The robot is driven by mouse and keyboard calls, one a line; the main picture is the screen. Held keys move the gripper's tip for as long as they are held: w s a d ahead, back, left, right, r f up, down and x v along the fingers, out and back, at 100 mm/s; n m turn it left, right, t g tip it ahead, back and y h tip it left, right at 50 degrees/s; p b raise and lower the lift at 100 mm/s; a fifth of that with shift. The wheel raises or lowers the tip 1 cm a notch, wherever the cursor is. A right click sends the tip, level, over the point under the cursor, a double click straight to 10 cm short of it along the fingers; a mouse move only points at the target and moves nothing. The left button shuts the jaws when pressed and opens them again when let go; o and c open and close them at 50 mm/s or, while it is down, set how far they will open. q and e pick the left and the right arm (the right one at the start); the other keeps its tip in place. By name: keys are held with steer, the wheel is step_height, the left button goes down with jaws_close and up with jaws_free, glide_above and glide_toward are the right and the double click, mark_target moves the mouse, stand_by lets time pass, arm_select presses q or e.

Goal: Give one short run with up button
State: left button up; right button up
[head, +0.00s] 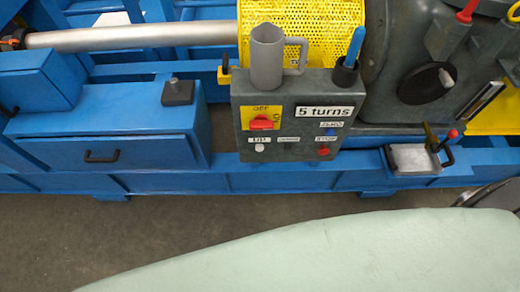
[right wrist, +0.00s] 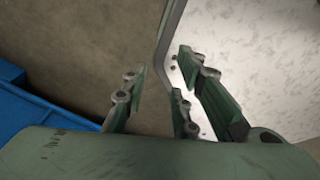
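The grey control panel (head: 243,165) is on the front of the blue machine in the head view. A white button (head: 260,148) sits low on its left, under a small label that seems to read UP. Beside it is another small label (head: 289,139), too small to read surely. A blue button (head: 330,132) and a red button (head: 323,151) are at the right. My right gripper (right wrist: 158,88) is open and empty in the right wrist view, away from the panel. My left gripper is not in view.
A grey mug (head: 266,58) and a dark cup with a blue marker (head: 345,75) stand on top of the panel. A blue drawer (head: 103,152) is to the left. A metal plate (head: 413,159) with a red-knobbed lever is to the right. Bare floor (head: 190,222) lies in front.

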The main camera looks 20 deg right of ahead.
jaws_close()
stand_by(1.2)
